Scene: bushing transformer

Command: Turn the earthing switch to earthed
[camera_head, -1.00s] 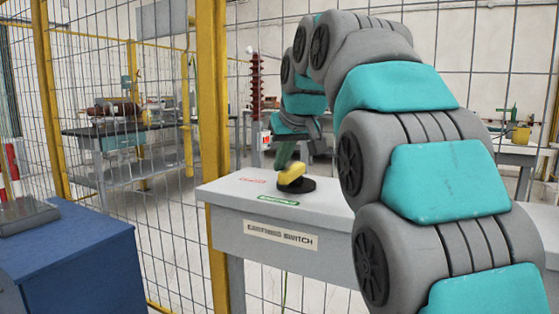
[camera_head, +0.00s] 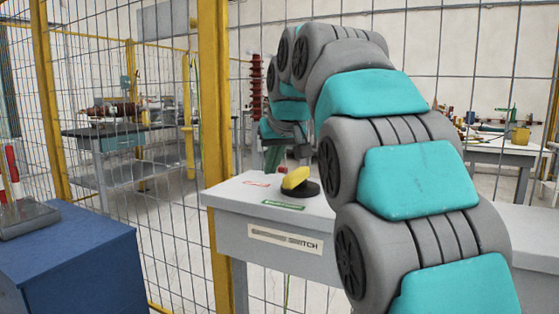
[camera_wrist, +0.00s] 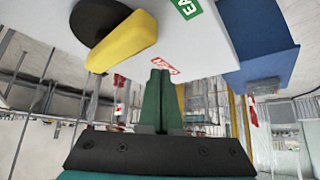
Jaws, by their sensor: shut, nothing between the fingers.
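The earthing switch has a yellow handle (camera_head: 297,178) on a black round base (camera_head: 310,190), on a grey-white bench top. The handle (camera_wrist: 123,42) and base (camera_wrist: 85,24) also show in the wrist view. A green label (camera_head: 284,204) lies in front of the switch and a red-lettered label (camera_head: 256,184) to its left. In the wrist view, the handle slants toward the side of the green label (camera_wrist: 187,7), whose visible letters read "EA". My gripper (camera_wrist: 160,76) is shut and empty, apart from the handle. In the head view my gripper (camera_head: 272,162) is behind the switch, to its left.
The bench (camera_head: 270,237) carries a front nameplate, partly unreadable. A yellow post (camera_head: 214,130) and mesh fence stand at the bench's left. A blue cabinet (camera_head: 75,262) stands at front left. My arm hides the bench's right part.

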